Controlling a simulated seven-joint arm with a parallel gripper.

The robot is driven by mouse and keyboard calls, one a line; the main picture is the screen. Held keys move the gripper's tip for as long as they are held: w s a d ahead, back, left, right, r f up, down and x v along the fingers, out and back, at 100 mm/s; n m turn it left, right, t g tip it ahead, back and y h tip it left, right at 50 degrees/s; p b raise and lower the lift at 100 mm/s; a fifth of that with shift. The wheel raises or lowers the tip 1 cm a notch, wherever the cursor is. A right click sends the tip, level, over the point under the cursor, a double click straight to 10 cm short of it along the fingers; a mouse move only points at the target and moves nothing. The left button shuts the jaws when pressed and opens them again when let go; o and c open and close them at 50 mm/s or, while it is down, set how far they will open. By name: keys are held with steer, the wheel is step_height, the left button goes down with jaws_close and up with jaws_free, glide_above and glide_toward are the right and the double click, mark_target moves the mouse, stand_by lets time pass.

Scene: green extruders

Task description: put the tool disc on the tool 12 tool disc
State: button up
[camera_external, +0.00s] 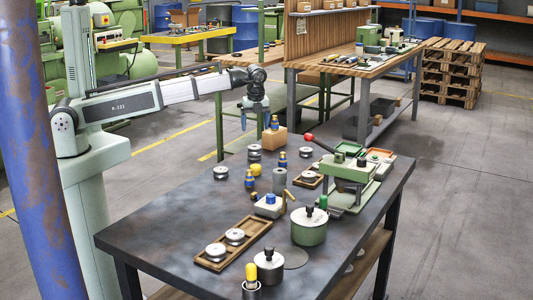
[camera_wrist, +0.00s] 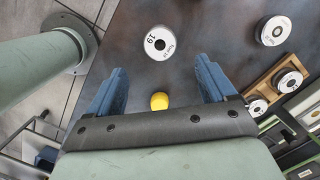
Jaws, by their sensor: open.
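My gripper (camera_external: 256,118) is open and empty, held above the far left part of the dark table. In the wrist view its blue fingers (camera_wrist: 160,85) are spread wide. A silver disc with a white label (camera_wrist: 160,43), seemingly reading 19, lies on the table beyond the fingers. Another labelled disc (camera_wrist: 273,30) lies to its right; its text is too small to read. More discs sit in a wooden tray (camera_wrist: 276,68) at right.
A yellow-topped item (camera_wrist: 159,101) shows between the fingers, below them. The external view shows a green press (camera_external: 350,172) with a red-knobbed lever, a green pot (camera_external: 309,228), a silver pot (camera_external: 268,267) and several small bottles. The table's front left is clear.

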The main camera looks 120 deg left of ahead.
steer(key=shift+w+d+r, duration=0.15)
steer(key=shift+r, duration=1.4)
